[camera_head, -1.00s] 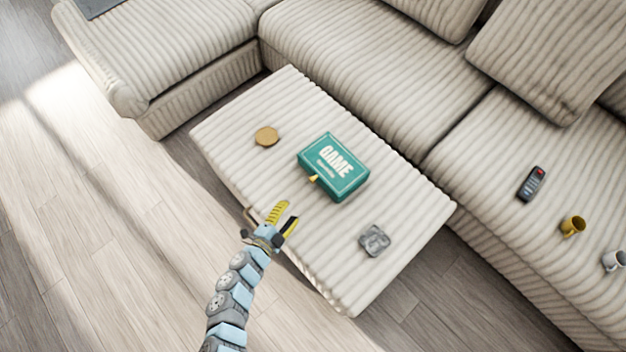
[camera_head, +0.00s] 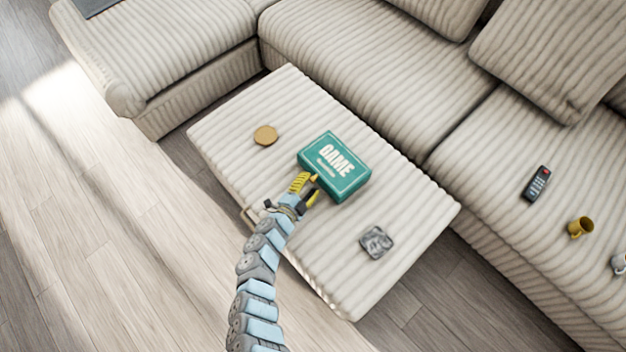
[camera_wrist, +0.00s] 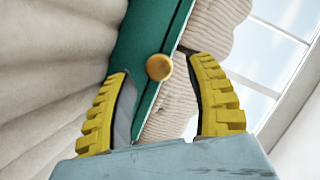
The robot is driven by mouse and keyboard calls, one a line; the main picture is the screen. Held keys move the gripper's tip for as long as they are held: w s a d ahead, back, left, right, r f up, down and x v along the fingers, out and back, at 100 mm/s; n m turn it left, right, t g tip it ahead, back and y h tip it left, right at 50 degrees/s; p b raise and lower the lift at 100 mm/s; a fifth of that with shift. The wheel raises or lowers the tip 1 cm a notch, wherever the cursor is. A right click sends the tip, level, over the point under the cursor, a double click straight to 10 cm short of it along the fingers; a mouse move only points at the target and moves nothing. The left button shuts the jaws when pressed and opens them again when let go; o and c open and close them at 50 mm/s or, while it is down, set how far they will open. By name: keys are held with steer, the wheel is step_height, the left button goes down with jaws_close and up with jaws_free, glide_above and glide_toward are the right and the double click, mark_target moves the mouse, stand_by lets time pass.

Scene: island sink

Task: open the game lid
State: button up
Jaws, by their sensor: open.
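The green game box (camera_head: 336,166) lies on the ribbed ottoman, its lid down and the word GAME on top. In the wrist view the box's green side (camera_wrist: 145,50) runs down between the fingers, with a dark seam along it. A round golden knob (camera_wrist: 159,67) sticks out from that side. My gripper (camera_head: 311,179) is at the near side of the box. In the wrist view my gripper (camera_wrist: 160,90) is open, its yellow ridged fingers to either side of the knob and nothing held. I cannot tell whether a finger touches the box.
The ottoman (camera_head: 222,126) also holds a round tan disc (camera_head: 265,135) and a grey square item (camera_head: 377,242). A sofa (camera_head: 360,60) stands behind, with a remote (camera_head: 537,183), a yellow mug (camera_head: 580,228) and a white mug (camera_head: 619,263). Wooden floor is clear at left.

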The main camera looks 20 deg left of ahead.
mark_target(331, 165)
steer(key=shift+x, duration=1.2)
jaws_close()
